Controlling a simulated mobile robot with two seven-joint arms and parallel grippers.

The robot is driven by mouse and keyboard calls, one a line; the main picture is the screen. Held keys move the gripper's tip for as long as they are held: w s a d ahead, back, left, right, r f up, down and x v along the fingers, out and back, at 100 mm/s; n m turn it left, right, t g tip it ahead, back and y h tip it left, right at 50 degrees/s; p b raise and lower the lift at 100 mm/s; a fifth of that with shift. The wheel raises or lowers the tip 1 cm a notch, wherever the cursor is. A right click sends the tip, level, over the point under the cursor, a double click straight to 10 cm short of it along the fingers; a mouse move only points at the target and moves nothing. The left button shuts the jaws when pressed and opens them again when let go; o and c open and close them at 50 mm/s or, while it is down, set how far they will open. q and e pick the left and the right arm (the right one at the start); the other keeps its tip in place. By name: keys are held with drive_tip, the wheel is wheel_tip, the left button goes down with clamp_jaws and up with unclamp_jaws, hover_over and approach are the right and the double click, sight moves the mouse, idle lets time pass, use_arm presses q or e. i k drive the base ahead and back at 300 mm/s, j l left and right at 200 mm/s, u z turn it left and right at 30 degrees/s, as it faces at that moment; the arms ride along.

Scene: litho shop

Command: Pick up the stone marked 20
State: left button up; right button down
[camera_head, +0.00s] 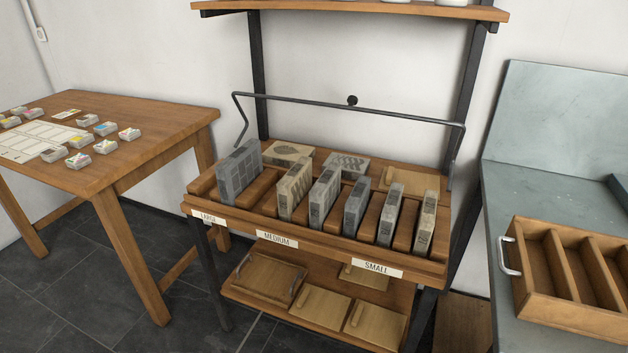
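Several upright stone slabs stand in slots of a wooden rack (310,226) labelled LARGE, MEDIUM and SMALL. A large dark grey stone (239,172) is at the left end. To its right stand a beige stone (294,190), a grey-beige stone (324,197), a dark grey stone (356,207), a light grey stone (390,214) and a beige-grey stone (425,222) at the right end. Their front faces carry markings too small to read, so I cannot tell which is marked 20. Neither of my grippers is in view.
A dark metal bar (350,103) runs above the rack's back. Flat patterned slabs (291,152) lie behind the stones. Wooden boards (270,280) lie on the lower shelf. A wooden table (150,120) with small stacks stands left. A divided wooden tray (535,300) sits on the grey counter (545,190) right.

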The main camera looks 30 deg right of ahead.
sight(355, 208)
drive_tip(key=i+z, duration=0.1)
drive_tip(key=z, duration=0.7)
drive_tip(key=i+j+z, duration=0.25)
drive_tip(key=z, duration=0.15)
drive_tip(key=i+j+z, duration=0.2)
drive_tip(key=j+z, duration=0.2)
